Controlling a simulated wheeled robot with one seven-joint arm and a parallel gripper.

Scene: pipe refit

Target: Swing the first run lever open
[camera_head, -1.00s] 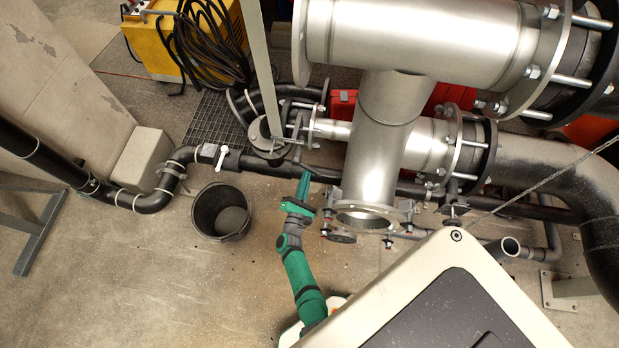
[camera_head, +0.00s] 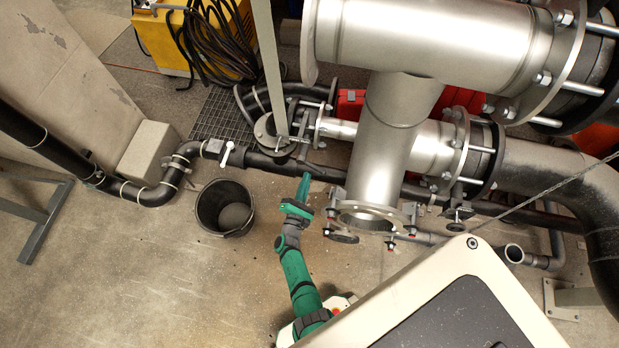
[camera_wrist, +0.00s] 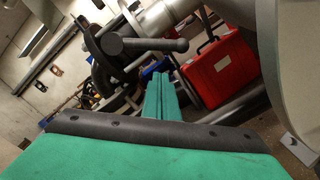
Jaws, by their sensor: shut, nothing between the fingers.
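A dark grey lever (camera_wrist: 150,45) with a round hub at its left end lies across the upper middle of the wrist view. In the head view, a dark lever (camera_head: 320,172) lies near the black pipe below the upright valve post. My gripper (camera_head: 305,178) is green, shut and empty, with its tips close to this lever. In the wrist view, my gripper's fingers (camera_wrist: 162,80) point up below the lever with a small gap in the picture; contact cannot be told. A white lever (camera_head: 227,153) sits on the pipe further left. Which lever is the first run lever is not marked.
A black bucket (camera_head: 224,207) stands on the floor left of my arm. A large steel pipe with an open flange (camera_head: 372,215) hangs close on the right. A red case (camera_wrist: 217,70) stands behind. The floor between bucket and arm is clear.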

